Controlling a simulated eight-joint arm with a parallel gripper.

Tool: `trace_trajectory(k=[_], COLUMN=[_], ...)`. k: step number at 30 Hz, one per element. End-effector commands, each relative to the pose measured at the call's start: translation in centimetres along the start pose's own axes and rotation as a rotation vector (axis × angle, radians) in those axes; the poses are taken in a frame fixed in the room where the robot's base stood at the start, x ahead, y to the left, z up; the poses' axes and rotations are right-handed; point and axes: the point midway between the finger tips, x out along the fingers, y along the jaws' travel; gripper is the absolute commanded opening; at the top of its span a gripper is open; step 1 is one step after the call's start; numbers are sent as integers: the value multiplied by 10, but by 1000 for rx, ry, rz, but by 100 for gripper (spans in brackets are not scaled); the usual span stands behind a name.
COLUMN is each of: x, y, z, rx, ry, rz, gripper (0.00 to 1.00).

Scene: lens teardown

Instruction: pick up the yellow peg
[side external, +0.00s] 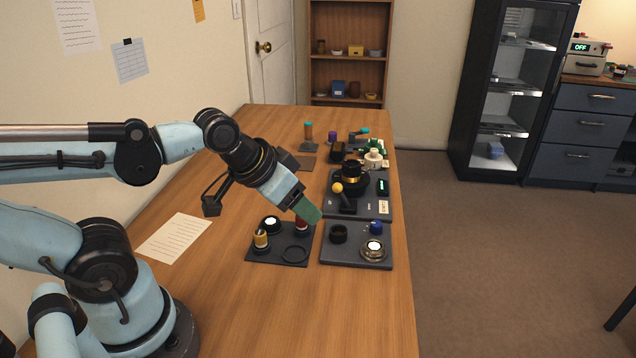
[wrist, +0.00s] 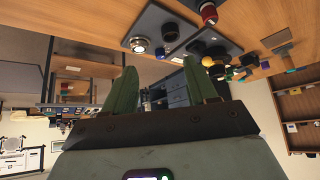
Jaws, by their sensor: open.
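The yellow peg (side external: 261,238) stands upright in the front left part of the left dark tray (side external: 275,259). I cannot make it out in the wrist view. My gripper (side external: 308,210) has green fingers and hangs above the back right of that tray, up and to the right of the yellow peg and apart from it. In the wrist view the two fingers (wrist: 161,78) are spread with nothing between them. A red peg (side external: 301,226) stands just below the fingertips and is partly hidden by them; it also shows in the wrist view (wrist: 208,13).
A second tray (side external: 350,260) to the right holds a dark ring, a blue piece and a lens. Behind it is a crowded mat with a yellow ball (side external: 337,188). The front table is clear.

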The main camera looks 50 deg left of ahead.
Motion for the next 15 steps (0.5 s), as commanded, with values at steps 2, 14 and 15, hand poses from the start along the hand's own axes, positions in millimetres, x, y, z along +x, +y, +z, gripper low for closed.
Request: trace_trajectory(k=[2, 14, 15], x=[0, -8, -10], y=[0, -61, -68], z=[0, 5, 6], rx=[-1, -451, -512], ry=[-1, -355, -400], rz=[0, -138, -158], gripper=[57, 57, 57])
